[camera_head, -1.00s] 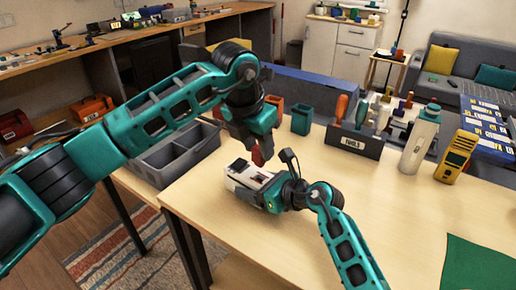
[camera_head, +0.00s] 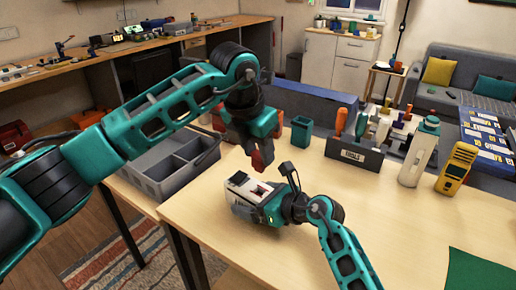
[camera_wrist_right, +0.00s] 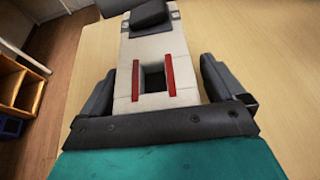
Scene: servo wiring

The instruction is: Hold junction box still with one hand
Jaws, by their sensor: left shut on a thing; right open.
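The junction box (camera_head: 240,183) is a pale grey-white box with a square opening, lying on the wooden table. In the right wrist view the box (camera_wrist_right: 152,45) shows two red strips beside its dark opening and a dark block at its far end. My right gripper (camera_head: 268,208) is open at the near end of the box; in the right wrist view its dark fingers (camera_wrist_right: 155,85) stand on both sides of it. Contact is not clear. My left gripper (camera_head: 258,158) is above and behind the box, shut on a small red thing whose shape is mostly hidden.
A grey divided tray (camera_head: 165,172) stands at the table's left edge. A teal cup (camera_head: 301,131), a tool holder (camera_head: 353,154), a white bottle (camera_head: 417,155) and a yellow meter (camera_head: 457,168) line the back. A green mat (camera_head: 480,272) lies at front right; the table's middle is clear.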

